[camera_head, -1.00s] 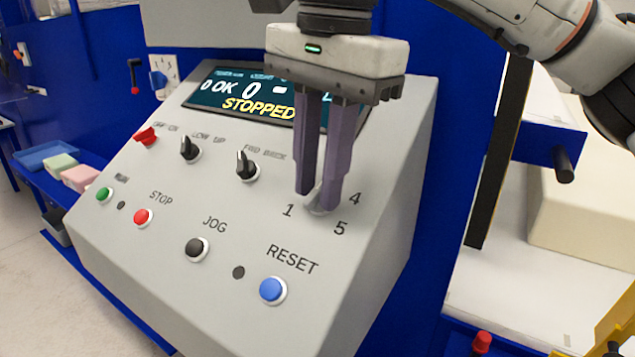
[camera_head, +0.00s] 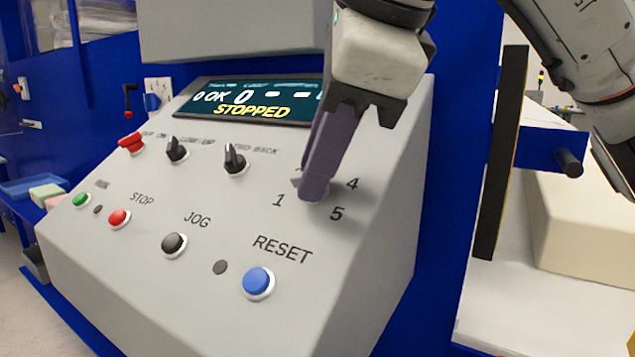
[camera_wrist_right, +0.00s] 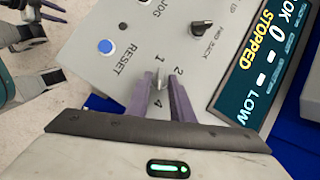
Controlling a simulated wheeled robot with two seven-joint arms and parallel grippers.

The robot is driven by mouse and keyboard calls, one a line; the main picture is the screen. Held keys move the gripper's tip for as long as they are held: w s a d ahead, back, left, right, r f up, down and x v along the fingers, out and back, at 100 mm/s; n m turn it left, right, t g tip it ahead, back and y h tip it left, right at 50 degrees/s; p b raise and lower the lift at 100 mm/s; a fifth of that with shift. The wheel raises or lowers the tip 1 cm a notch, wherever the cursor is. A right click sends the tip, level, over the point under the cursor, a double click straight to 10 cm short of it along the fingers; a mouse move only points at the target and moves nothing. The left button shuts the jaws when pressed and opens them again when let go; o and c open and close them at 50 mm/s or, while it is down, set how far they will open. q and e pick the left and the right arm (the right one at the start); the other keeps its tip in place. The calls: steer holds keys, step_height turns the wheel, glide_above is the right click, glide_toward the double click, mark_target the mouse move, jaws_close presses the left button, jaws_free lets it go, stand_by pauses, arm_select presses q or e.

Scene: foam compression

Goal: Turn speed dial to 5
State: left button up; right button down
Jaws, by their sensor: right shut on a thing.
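The speed dial (camera_head: 297,184) is a small grey knob on the sloped console face, with printed 1, 4 and 5 showing around it. My right gripper (camera_head: 316,190) is shut on it, fingers pointing down and tilted in the head view. The fingers hide most of the dial. In the right wrist view the dial (camera_wrist_right: 159,78) shows between the purple fingertips (camera_wrist_right: 160,88), with numbers beside it. I cannot tell which number it points to. My left gripper (camera_wrist_right: 52,12) shows small at the upper left of the right wrist view, its fingers apart; it is outside the head view.
The console display (camera_head: 255,103) reads STOPPED. Left of the dial are two black selector knobs (camera_head: 234,160) and a red switch (camera_head: 131,143). Below are the blue RESET button (camera_head: 257,281), the black JOG button (camera_head: 174,243), the red STOP button (camera_head: 119,218) and a green button (camera_head: 81,199).

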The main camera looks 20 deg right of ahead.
steer(key=shift+s+a+f+m+t+b, duration=0.1)
steer(key=shift+f+m+t+b, duration=0.25)
steer(key=shift+m+b, duration=0.45)
steer(key=shift+s+m+t+h+b, duration=0.1)
steer(key=shift+m+t+h+b, duration=0.4)
steer(key=shift+m, duration=0.5)
steer(key=m+t+h+b, duration=0.1)
steer(key=m, duration=0.1)
steer(key=shift+s+a+m+b, duration=0.1)
steer(key=shift+a+m+b, duration=0.05)
steer(key=shift+m+b, duration=0.2)
steer(key=shift+a+m+t+h+b, duration=0.1)
steer(key=shift+m+t+h+b, duration=0.15)
steer(key=shift+m+h+b, duration=0.65)
arm_select(q)
steer(key=shift+n, duration=0.3)
steer(key=shift+d+f+b, duration=0.2)
steer(key=shift+f+b, duration=0.2)
steer(key=shift+f, duration=1.6)
arm_select(e)
steer(key=shift+a+m, duration=0.1)
steer(key=shift+m, duration=1.15)
steer(key=shift+h, duration=0.3)
arm_select(q)
steer(key=shift+r, duration=0.15)
arm_select(e)
steer(key=shift+m, duration=0.3)
